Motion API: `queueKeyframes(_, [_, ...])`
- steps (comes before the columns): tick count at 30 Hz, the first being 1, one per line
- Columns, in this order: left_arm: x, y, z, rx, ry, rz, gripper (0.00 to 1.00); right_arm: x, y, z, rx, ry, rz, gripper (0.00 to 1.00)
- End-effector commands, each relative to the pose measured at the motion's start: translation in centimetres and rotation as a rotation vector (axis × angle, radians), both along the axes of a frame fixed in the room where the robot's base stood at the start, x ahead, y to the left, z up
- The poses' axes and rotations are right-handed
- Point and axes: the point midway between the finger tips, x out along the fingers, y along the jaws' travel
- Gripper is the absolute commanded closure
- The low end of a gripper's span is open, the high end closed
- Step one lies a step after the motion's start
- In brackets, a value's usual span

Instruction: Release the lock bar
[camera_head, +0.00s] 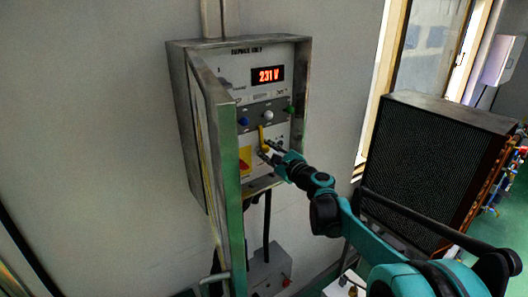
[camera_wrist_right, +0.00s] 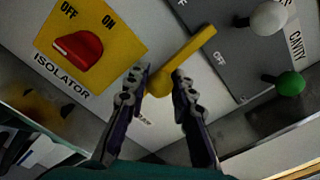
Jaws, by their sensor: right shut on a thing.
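The yellow lock bar (camera_head: 263,138) is on the front panel of the open wall cabinet (camera_head: 305,75). In the right wrist view the lock bar (camera_wrist_right: 187,58) slants up to the right from between my fingertips. My right gripper (camera_head: 271,152) reaches in from the lower right. In the right wrist view the right gripper (camera_wrist_right: 162,80) is shut on the lower end of the bar, which the fingers partly hide. The red isolator knob (camera_wrist_right: 78,49) on its yellow plate is to the left, marked OFF and ON. My left gripper is not in view.
The green-edged cabinet door (camera_head: 232,190) stands open on the left. The display (camera_head: 268,75) reads 231 V. Blue (camera_head: 243,121), white (camera_head: 268,115) and green (camera_head: 290,109) knobs sit above the bar. A large dark finned unit (camera_head: 435,160) stands right.

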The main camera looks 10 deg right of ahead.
Motion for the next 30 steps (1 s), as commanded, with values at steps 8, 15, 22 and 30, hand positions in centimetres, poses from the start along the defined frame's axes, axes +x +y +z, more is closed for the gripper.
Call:
queueKeyframes(8, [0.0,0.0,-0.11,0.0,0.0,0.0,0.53,0.13,-0.39,0.04,0.062,0.025,-0.003,1.0])
queueKeyframes(15, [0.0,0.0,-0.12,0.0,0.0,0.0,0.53,0.14,-0.41,0.04,0.07,0.029,-0.004,1.0])
queueKeyframes(22, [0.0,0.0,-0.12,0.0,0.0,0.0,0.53,0.14,-0.42,0.03,0.069,0.028,-0.004,0.74])
queueKeyframes(30, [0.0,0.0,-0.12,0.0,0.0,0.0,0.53,0.11,-0.33,0.01,0.068,0.028,-0.001,0.55])
